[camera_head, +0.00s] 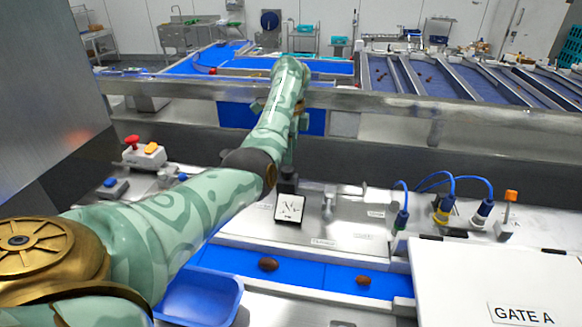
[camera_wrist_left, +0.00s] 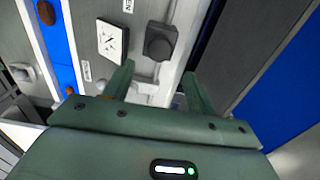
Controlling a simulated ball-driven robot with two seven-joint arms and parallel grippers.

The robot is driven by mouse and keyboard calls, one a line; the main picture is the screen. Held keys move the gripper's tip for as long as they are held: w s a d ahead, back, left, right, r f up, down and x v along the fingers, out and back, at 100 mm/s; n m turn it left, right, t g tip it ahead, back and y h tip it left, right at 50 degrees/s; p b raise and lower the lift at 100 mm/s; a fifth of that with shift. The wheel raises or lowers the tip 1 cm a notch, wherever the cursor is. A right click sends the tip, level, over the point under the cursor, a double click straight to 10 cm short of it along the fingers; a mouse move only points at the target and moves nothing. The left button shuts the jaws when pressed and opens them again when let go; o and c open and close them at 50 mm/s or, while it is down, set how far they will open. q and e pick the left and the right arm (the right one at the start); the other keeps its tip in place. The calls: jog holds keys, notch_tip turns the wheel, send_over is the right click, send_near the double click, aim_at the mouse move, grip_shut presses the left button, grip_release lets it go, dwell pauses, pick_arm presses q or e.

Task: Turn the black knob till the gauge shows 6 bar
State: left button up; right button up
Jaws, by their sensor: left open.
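The black knob (camera_wrist_left: 160,41) lies just beyond my left gripper's fingertips in the left wrist view, roughly in line with the gap between them. The knob also shows in the head view (camera_head: 288,182), close behind the gauge and below my forearm. The square white gauge (camera_head: 289,208) stands on the metal panel, and it also shows in the left wrist view (camera_wrist_left: 111,39). Its reading is too small to tell. My left gripper (camera_wrist_left: 158,70) is open and empty, with no visible contact with the knob. In the head view it is mostly hidden behind my arm.
A blue belt (camera_head: 315,272) with brown dates runs in front of the panel. A blue tray (camera_head: 200,298) sits at its left. Blue-cabled connectors (camera_head: 441,211) and an orange-tipped switch (camera_head: 508,213) stand to the right. A metal rail (camera_head: 420,106) crosses behind.

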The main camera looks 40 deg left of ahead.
aim_at(289, 169)
pick_arm(q)
jog(key=f, duration=0.4)
jog(key=shift+s+f, duration=0.25)
jog(key=shift+f, duration=0.5)
jog(key=shift+w+f, duration=0.1)
pick_arm(e)
jog(key=shift+w+a+f, duration=0.1)
jog(key=shift+f, duration=0.1)
pick_arm(q)
jog(key=c, duration=1)
pick_arm(e)
jog(key=shift+a, duration=0.15)
